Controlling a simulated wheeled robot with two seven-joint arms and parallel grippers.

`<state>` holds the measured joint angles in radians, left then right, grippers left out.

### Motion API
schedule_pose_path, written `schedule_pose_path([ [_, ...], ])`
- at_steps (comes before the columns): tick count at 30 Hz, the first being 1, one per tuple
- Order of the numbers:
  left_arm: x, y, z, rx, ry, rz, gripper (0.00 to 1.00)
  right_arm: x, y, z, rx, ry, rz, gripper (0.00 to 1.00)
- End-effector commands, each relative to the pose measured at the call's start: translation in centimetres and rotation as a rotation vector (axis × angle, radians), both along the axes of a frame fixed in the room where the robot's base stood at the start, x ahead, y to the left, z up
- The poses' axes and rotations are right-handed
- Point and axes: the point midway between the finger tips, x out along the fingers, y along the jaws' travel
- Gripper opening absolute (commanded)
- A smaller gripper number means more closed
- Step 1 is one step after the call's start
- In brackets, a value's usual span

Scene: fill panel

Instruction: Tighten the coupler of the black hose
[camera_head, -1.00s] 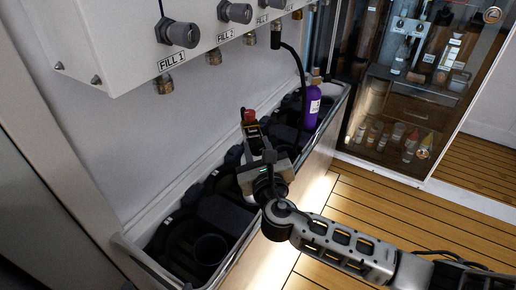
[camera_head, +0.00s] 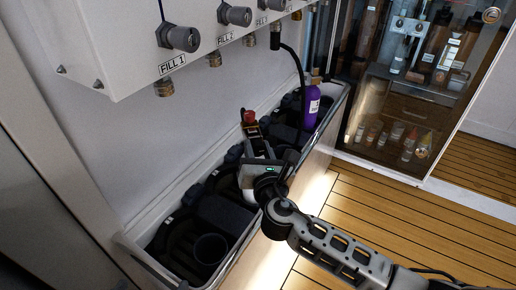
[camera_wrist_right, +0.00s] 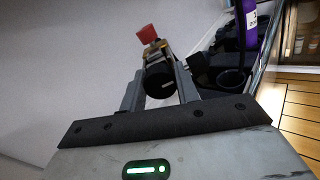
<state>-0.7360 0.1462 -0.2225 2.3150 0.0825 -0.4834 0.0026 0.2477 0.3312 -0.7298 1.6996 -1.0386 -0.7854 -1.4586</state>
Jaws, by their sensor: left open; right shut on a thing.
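The black hose (camera_head: 298,66) hangs in a curve from a port under the white fill panel (camera_head: 120,45). Its coupler (camera_head: 275,41) is at the hose's upper end, by the panel's underside; how tight it sits cannot be told. My right gripper (camera_head: 255,140) is over the trough, below and left of the hose, apart from the coupler. It is shut on a dark cylindrical object with a red top (camera_head: 249,117). In the right wrist view the black cylinder (camera_wrist_right: 158,82) sits between the two fingers, its red end (camera_wrist_right: 148,34) beyond them. My left gripper is not in view.
A long trough (camera_head: 135,249) below the panel holds black containers and an open dark cup (camera_head: 209,250). A purple bottle (camera_head: 311,107) stands at its far end, beside the hose. A glass-fronted cabinet (camera_head: 405,85) is at the back right. The wooden floor (camera_head: 360,200) is clear.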

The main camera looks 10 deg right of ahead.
Motion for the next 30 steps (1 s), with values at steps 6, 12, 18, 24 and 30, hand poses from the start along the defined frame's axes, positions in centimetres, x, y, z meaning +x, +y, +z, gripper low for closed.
schedule_pose_path([
  [6,0.02,0.00,0.01,0.000,0.000,0.000,1.00,-0.05,0.03,-0.11,0.076,0.001,0.001,0.08],
  [12,0.07,-0.03,-0.05,0.001,0.000,0.000,1.00,-0.03,-0.01,-0.08,0.099,0.001,0.000,0.08],
  [18,0.10,-0.04,-0.25,0.003,0.003,-0.001,1.00,-0.02,-0.01,-0.07,0.100,0.001,0.000,0.08],
  [24,0.08,-0.05,-0.33,0.003,0.005,-0.003,1.00,-0.02,-0.01,-0.07,0.099,0.001,0.000,0.51],
  [30,0.06,-0.05,-0.33,0.005,0.005,-0.005,1.00,-0.02,-0.01,-0.04,0.098,0.000,0.000,0.53],
])
